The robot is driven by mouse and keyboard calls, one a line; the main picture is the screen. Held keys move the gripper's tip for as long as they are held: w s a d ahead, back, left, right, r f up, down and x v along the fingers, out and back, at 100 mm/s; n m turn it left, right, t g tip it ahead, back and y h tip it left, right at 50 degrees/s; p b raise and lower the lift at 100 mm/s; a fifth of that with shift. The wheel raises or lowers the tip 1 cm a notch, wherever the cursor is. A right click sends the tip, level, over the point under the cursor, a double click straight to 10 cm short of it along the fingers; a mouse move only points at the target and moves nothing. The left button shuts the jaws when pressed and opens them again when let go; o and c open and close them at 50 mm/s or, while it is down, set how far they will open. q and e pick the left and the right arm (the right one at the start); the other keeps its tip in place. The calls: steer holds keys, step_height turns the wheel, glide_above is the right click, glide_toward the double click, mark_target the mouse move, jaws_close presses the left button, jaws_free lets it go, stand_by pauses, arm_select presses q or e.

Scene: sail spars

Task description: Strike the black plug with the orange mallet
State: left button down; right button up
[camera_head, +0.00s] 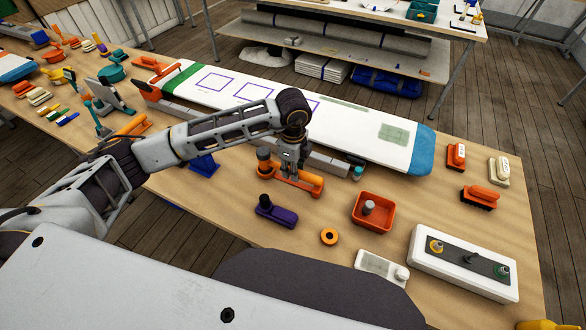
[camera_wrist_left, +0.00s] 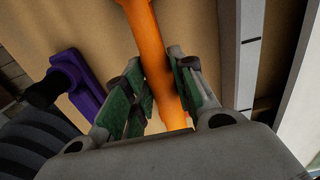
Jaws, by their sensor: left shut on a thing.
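My left gripper (camera_head: 291,172) is shut on an orange bar-shaped tool, which looks like the orange mallet (camera_head: 308,182), low over the table. A dark cylinder (camera_head: 264,160) stands at its left end. In the left wrist view the fingers (camera_wrist_left: 160,95) sit on both sides of the orange shaft (camera_wrist_left: 150,40). I cannot tell whether it touches the table. The black plug is not certain: a dark centre shows in an orange ring (camera_head: 329,237), and dark-topped fittings sit on a white block (camera_head: 465,283). My right gripper is not in view.
A purple tool (camera_head: 278,213) with a dark knob lies close in front of the mallet. An orange tray (camera_head: 373,212) holding a grey piece is to its right. A long white board (camera_head: 350,130) with a blue end lies behind. Orange and cream brushes (camera_head: 480,197) are at the right.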

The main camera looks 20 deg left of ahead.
arm_select(q)
steer(key=shift+r+p, duration=1.65)
steer(key=shift+r, duration=1.6)
steer(key=shift+w+r, duration=0.1)
